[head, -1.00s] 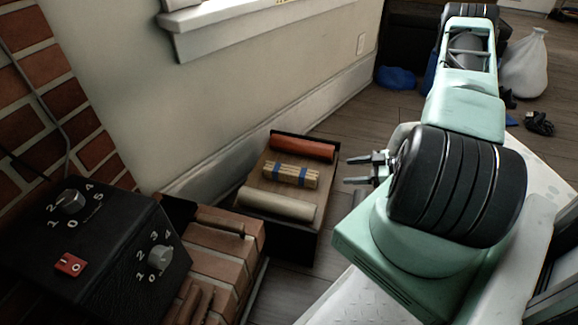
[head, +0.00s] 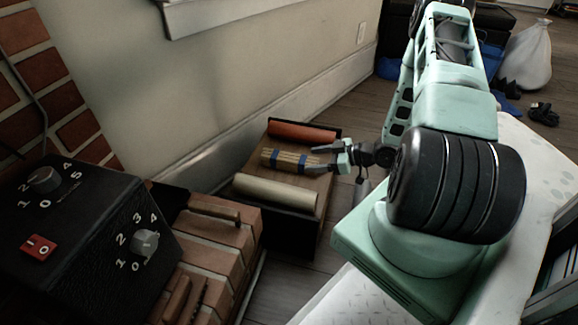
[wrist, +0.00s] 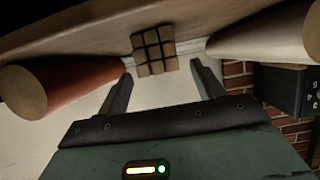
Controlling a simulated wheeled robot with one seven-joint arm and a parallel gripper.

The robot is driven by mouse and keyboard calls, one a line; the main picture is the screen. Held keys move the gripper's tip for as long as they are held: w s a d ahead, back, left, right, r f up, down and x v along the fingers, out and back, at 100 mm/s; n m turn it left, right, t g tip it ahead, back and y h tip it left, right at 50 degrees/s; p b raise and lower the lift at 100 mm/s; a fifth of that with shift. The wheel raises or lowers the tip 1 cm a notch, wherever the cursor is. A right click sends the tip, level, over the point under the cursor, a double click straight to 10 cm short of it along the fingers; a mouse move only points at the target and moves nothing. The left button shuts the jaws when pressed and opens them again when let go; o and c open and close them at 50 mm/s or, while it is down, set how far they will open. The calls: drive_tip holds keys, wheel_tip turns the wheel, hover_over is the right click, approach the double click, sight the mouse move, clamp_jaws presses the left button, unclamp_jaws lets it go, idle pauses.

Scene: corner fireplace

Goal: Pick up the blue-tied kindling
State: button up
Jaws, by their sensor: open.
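The blue-tied kindling (head: 284,159) is a bundle of pale sticks with blue bands. It lies on a wooden-topped stand (head: 322,186) between a red roll and a cream roll. In the wrist view the square ends of the kindling (wrist: 154,50) face me. My gripper (head: 316,158) is open at the right end of the bundle in the head view. In the wrist view my gripper (wrist: 162,80) has one finger on each side of the stick ends. I cannot tell whether the fingers touch the bundle.
The red roll (head: 302,131) lies behind the bundle and the cream roll (head: 275,193) in front. They also show in the wrist view, red (wrist: 62,84) and cream (wrist: 270,32). A black control box (head: 85,235) and brick hearth (head: 220,240) stand left. The wall is behind.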

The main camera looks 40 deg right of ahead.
sight(304, 160)
drive_tip(key=b+x, duration=0.4)
drive_tip(key=shift+w+a, duration=0.4)
drive_tip(key=shift+w, duration=0.15)
drive_tip(key=c, duration=1.2)
drive_tip(key=shift+o, duration=0.2)
drive_tip(key=shift+r, duration=0.1)
